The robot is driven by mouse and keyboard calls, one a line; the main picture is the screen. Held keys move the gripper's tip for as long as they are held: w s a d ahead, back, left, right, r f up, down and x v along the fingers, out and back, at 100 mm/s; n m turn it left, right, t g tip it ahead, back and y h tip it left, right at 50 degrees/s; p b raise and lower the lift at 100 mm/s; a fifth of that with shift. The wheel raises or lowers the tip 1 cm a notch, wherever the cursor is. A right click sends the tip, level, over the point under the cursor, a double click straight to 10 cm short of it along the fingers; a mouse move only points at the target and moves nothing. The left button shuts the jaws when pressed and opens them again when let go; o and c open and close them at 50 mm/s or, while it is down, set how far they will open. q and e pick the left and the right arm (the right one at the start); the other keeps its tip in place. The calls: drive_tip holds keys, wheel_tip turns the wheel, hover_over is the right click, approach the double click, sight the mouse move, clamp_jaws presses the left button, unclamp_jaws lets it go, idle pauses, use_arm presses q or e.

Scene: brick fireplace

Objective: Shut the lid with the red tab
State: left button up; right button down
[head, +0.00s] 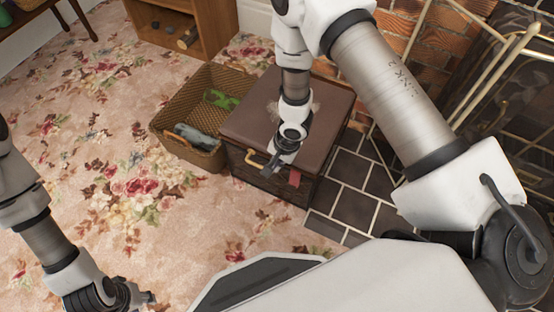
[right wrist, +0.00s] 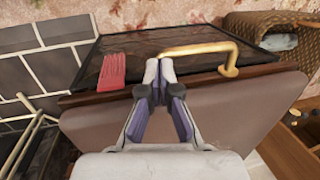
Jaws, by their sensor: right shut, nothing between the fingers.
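The brown padded lid (head: 245,112) lies flat on top of a dark chest (head: 262,180), with no clear gap visible along its front edge. A red tab (head: 294,178) hangs at the front edge, and it shows left of my fingers in the right wrist view (right wrist: 120,70). A brass handle (head: 255,160) is on the chest's front, also in the right wrist view (right wrist: 205,49). My right gripper (head: 270,170) is shut and empty over the lid's front edge, between tab and handle; contact is unclear. My left gripper (head: 146,297) is low at the left, away from the chest.
A wicker basket (head: 172,115) holding a green item (head: 220,98) and a grey item (head: 196,136) stands directly left of the chest. A wooden shelf (head: 215,30) is behind it. A brass-framed fire screen (head: 500,70) stands at right. Flowered carpet (head: 90,170) is open at left.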

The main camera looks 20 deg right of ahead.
drive_tip(key=shift+s+a+f, duration=0.1)
drive_tip(key=shift+s+f, duration=0.1)
drive_tip(key=shift+f, duration=0.45)
drive_tip(key=shift+s+f, duration=0.15)
drive_tip(key=shift+f, duration=0.45)
drive_tip(key=p+v, duration=0.9)
drive_tip(key=v, duration=0.5)
drive_tip(key=shift+a+r, duration=0.35)
drive_tip(key=shift+r, duration=0.05)
drive_tip(key=shift+s, duration=0.1)
